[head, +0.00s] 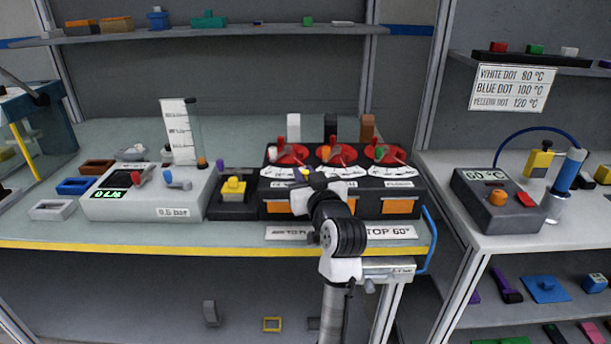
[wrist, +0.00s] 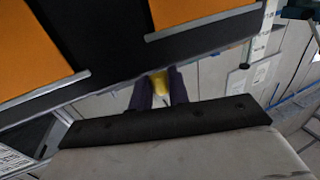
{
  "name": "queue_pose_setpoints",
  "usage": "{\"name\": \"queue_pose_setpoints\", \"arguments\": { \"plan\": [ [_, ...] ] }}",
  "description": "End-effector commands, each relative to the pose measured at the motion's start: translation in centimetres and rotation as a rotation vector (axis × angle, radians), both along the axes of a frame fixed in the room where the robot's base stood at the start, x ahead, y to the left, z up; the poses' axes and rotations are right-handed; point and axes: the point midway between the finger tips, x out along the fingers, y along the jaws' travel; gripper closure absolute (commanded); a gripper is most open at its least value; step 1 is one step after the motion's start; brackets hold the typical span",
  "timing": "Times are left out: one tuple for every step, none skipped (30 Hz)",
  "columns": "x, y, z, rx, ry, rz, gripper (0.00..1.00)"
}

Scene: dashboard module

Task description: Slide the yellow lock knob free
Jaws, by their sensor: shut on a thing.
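A small yellow knob (wrist: 160,82) shows in the wrist view between the two dark fingertips of my gripper (wrist: 159,88). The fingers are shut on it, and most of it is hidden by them. In the head view my gripper (head: 311,178) is in front of the black dashboard module (head: 347,207), at its left part. A bit of yellow (head: 305,171) shows just beyond the fingers there. The module carries three red dials and orange panels, and my arm covers part of its front. I cannot tell how far the knob has slid.
A black box with a yellow block (head: 233,187) stands left of the module, beside a white console (head: 135,205). White, black and brown levers (head: 331,126) rise behind the dials. A blue hose (head: 431,240) hangs at the module's right. A yellow-edged bench front lies below.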

Motion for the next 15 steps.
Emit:
{"name": "queue_pose_setpoints", "arguments": {
  "plan": [
    [0.0,0.0,0.0,0.000,0.000,0.000,1.00],
    [0.0,0.0,0.0,0.000,0.000,0.000,1.00],
    [0.0,0.0,0.0,0.000,0.000,0.000,1.00],
    [0.0,-0.1,0.0,0.000,0.000,0.000,1.00],
    [0.0,-0.3,-0.1,0.001,0.000,-0.001,1.00],
    [0.0,-0.8,-0.1,0.001,0.000,-0.003,1.00],
    [0.1,-1.3,-0.1,0.001,0.000,-0.005,1.00],
    [0.1,-1.9,-0.1,0.002,0.001,-0.005,1.00],
    [0.1,-2.6,-0.1,0.002,0.002,-0.007,1.00],
    [0.1,-3.1,-0.2,0.001,0.001,-0.006,1.00],
    [0.1,-3.5,-0.2,0.000,0.002,-0.005,1.00],
    [0.1,-4.0,-0.1,0.000,0.002,-0.004,1.00],
    [0.0,-4.2,-0.1,0.001,0.001,-0.003,1.00],
    [0.0,-4.4,-0.1,0.001,0.000,-0.002,1.00],
    [0.0,-4.5,0.0,0.000,0.000,-0.002,1.00]
  ]
}}
